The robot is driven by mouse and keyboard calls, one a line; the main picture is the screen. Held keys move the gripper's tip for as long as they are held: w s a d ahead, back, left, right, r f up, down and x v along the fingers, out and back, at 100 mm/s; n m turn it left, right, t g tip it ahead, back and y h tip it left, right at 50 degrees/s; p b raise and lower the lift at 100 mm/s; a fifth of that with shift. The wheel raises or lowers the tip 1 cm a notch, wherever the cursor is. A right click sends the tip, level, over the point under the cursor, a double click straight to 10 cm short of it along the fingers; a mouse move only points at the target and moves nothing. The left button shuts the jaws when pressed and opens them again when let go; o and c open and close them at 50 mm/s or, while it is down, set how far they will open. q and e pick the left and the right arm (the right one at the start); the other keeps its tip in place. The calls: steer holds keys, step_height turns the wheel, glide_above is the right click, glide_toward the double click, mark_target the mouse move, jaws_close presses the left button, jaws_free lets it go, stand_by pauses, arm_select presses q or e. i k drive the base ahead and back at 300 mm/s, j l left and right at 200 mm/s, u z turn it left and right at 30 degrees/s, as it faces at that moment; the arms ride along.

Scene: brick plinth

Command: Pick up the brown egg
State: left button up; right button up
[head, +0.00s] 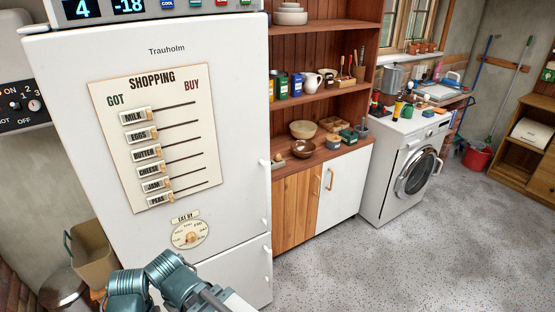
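I see no brown egg in the head view. A wooden bowl (303,130) and a darker brown bowl (303,148) stand on the wooden counter, and I cannot make out an egg in either. Teal links of my own arm show at the bottom left, in front of the fridge. Neither gripper's fingertips are in view.
A white fridge (205,235) with a shopping board (135,90) fills the left, its doors shut. A wooden shelf unit (325,95) with crockery and a white washing machine (375,180) stand right of it. The speckled floor (420,260) is clear at the lower right.

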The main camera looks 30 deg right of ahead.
mark_target(278, 157)
steer(key=z, duration=1.35)
steer(key=i+l+u, duration=0.1)
steer(key=i+l, duration=0.45)
steer(key=i, duration=0.3)
steer(key=i+l+u, duration=0.1)
steer(key=i+l, duration=0.55)
steer(key=i, duration=0.15)
steer(key=i+l, duration=0.65)
steer(key=i, duration=0.15)
steer(key=u, duration=0.05)
